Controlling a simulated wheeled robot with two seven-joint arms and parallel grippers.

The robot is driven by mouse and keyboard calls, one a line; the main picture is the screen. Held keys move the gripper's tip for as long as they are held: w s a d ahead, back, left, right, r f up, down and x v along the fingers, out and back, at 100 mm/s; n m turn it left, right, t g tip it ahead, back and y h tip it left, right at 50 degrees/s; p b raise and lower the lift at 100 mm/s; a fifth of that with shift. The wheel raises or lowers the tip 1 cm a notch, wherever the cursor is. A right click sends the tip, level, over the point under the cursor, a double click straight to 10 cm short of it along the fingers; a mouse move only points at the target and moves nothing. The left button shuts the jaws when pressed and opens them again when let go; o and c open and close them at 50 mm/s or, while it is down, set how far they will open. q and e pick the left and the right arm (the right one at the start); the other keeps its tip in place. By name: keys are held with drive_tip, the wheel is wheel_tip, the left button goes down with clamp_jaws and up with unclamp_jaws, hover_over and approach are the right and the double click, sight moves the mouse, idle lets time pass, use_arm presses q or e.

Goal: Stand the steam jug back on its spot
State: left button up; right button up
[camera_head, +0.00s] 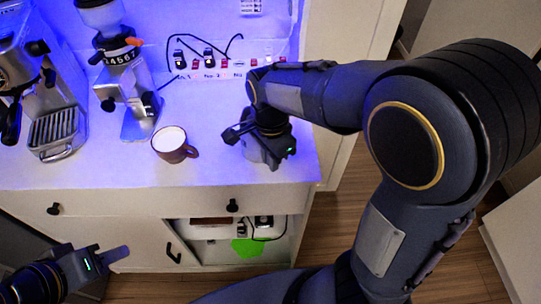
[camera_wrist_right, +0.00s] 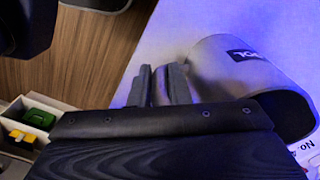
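The steam jug (camera_head: 257,152) is a grey metal vessel near the right end of the white counter, partly hidden under my right gripper (camera_head: 262,135). In the right wrist view the jug (camera_wrist_right: 235,72) shows its grey side with a black label and its dark mouth toward the lower right. The fingers of my right gripper (camera_wrist_right: 163,86) stand close together beside the jug, with a thin strip between them that looks like its handle. Whether the jug's base touches the counter is hidden. My left gripper (camera_head: 112,254) is empty, low in front of the cabinet; its finger gap is unclear.
A brown mug (camera_head: 172,146) with pale contents stands left of the jug. A grinder (camera_head: 122,75) and an espresso machine (camera_head: 45,95) stand further left. Cables and sockets (camera_head: 210,62) line the back wall. A printed label (camera_wrist_right: 308,150) lies near the jug. The counter's right edge is close.

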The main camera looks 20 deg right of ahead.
drive_tip(key=o, duration=0.4)
wheel_tip(320, 180, up, 12)
drive_tip(key=shift+r+p, duration=0.2)
drive_tip(key=shift+p, duration=0.85)
drive_tip(key=shift+s+d+f+n+t+y, duration=0.65)
drive_tip(key=shift+s+d+f+n+t, duration=0.4)
drive_tip(key=shift+s+n, duration=1.25)
drive_tip(key=shift+s+d+f+n+t+y, duration=0.6)
drive_tip(key=shift+s+d+f+n+t, duration=0.45)
drive_tip(key=shift+s+n, duration=1.25)
drive_tip(key=shift+s+d+f+n+t+y, duration=0.75)
drive_tip(key=shift+s+d+n, duration=0.8)
drive_tip(key=shift+s, duration=1.2)
drive_tip(key=shift+a+f+n, duration=0.1)
drive_tip(key=shift+a+n, duration=0.15)
drive_tip(key=shift+a, duration=0.05)
